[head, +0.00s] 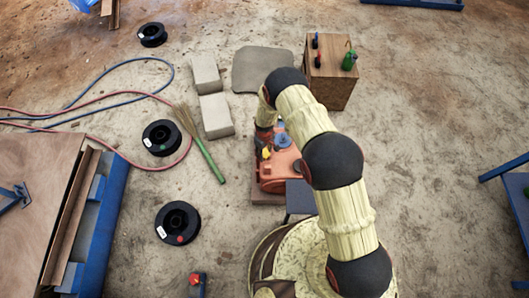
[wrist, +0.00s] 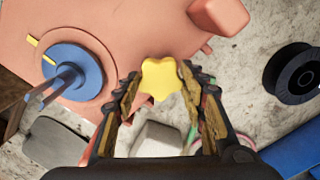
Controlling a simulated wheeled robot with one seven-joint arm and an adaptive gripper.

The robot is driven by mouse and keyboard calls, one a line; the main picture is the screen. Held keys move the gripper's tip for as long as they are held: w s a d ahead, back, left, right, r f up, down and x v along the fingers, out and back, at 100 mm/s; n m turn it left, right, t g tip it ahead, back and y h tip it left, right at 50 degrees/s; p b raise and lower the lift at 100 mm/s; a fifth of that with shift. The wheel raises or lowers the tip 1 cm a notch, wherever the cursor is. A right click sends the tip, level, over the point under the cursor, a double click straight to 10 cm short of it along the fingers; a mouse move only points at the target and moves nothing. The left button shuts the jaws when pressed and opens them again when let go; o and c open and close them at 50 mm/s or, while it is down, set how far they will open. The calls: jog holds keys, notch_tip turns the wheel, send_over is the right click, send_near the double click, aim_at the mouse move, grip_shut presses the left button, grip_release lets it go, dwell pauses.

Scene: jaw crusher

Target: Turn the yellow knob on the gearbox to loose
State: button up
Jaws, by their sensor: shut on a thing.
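The orange gearbox (head: 278,172) stands on the floor in the head view, partly behind my arm. Its body fills the upper left of the wrist view (wrist: 120,28). The yellow knob (wrist: 161,79) is star-shaped and sits between my two fingertips in the wrist view; it is a small yellow spot in the head view (head: 266,153). My gripper (wrist: 161,84) is shut on the knob, one finger at each side. A blue round part (wrist: 72,68) with prongs is left of it, with yellow marks nearby. I cannot read any loose or tight marking.
Black spools (head: 178,222), grey blocks (head: 215,116) and a broom (head: 205,150) lie left of the gearbox. A wooden box (head: 332,80) with small bottles stands behind. Blue and red hoses (head: 120,62) cross the floor at left. Open floor lies to the right.

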aim_at(264, 153)
jog(key=shift+n, duration=1.2)
jog(key=o, duration=1.2)
jog(key=shift+c, duration=0.2)
notch_tip(264, 153, up, 12)
